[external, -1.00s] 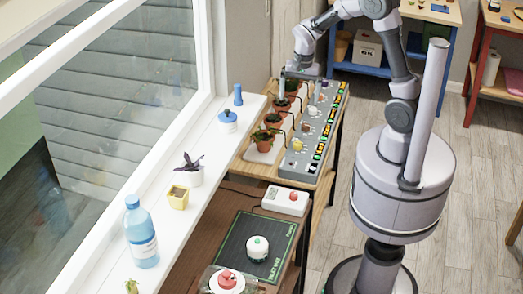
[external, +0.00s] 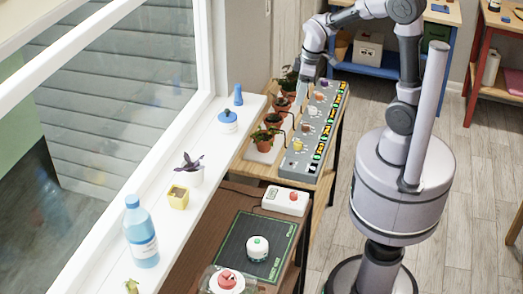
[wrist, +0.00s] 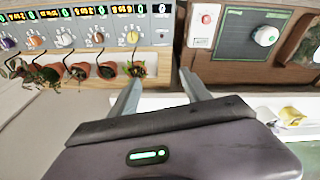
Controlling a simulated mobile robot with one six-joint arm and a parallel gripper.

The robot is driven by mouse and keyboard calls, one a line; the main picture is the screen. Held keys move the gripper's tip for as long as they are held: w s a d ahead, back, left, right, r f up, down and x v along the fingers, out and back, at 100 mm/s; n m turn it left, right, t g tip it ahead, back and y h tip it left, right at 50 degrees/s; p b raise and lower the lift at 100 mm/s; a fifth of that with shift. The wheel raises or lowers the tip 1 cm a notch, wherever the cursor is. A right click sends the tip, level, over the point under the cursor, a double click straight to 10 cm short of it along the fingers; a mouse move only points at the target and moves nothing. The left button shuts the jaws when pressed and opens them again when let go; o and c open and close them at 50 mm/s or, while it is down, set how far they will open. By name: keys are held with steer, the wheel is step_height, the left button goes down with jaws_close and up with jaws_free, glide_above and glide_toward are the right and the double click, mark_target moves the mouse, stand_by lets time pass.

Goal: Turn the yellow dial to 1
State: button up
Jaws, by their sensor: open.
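The yellow dial (external: 297,145) is at the near end of a long grey control panel (external: 291,169). In the wrist view the yellow dial (wrist: 131,36) is at the upper middle, last in a row of dials on the panel (wrist: 150,52). The number it points to is too small to read. My gripper (wrist: 160,92) is open and empty, its two fingers spread apart below the dial in that view, not touching it. In the external view my gripper (external: 308,72) is over the far part of the panel, and its fingertips are hard to make out.
Potted plants (external: 261,137) stand in a row left of the panel, close to its edge; they also show in the wrist view (wrist: 107,70). A white box with a red button (external: 286,202) and a dark mat with a white-green knob (external: 258,248) are nearer.

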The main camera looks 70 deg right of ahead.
mark_target(298, 143)
steer(key=w+d+f+n+g+p, duration=0.15)
steer(key=d+f+n, duration=0.25)
steer(key=d+f, duration=0.65)
steer(key=shift+g, duration=0.35)
steer(key=f+b, duration=0.2)
steer(key=f, duration=0.3)
steer(key=f+b, duration=0.2)
steer(key=f, duration=0.4)
steer(key=a+f+b, duration=0.1)
steer(key=f+b, duration=0.1)
steer(key=f, duration=0.4)
steer(key=shift+w+f, duration=0.2)
steer(key=shift+w, duration=0.05)
jaws_close()
